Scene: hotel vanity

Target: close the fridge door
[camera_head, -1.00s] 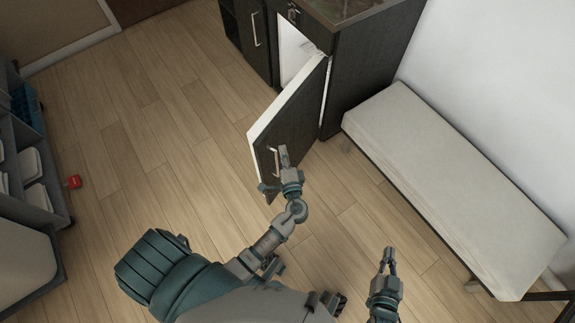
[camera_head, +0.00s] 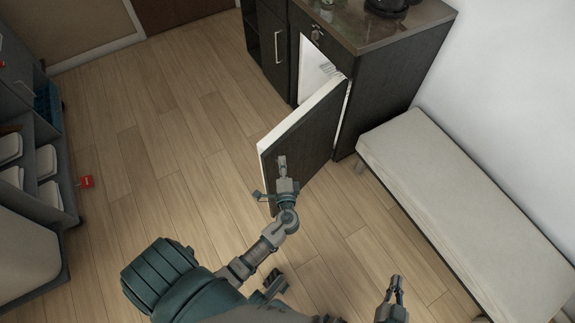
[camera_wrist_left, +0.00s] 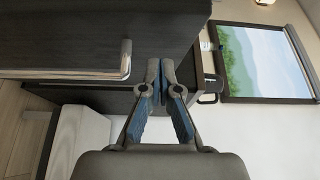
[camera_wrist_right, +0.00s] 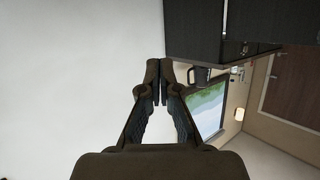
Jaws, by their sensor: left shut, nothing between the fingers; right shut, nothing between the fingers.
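The dark fridge door (camera_head: 312,135) stands open, swung out from the cabinet, with its white inner edge facing left. The white fridge interior (camera_head: 315,68) shows through the gap. My left gripper (camera_head: 282,160) is shut and empty in front of the door's outer face, near its free end. In the left wrist view the gripper (camera_wrist_left: 161,65) is beside the door's metal handle (camera_wrist_left: 126,60); I cannot tell whether it touches the door. My right gripper (camera_head: 396,282) is shut and empty, low over the floor and away from the door. It also shows in the right wrist view (camera_wrist_right: 158,65).
The dark cabinet (camera_head: 385,85) has a stone top with a dark appliance (camera_head: 390,5). A padded bench (camera_head: 460,205) lines the white wall at right. A shelf unit (camera_head: 45,140) and a small red object (camera_head: 86,182) are at left. Wooden floor between is clear.

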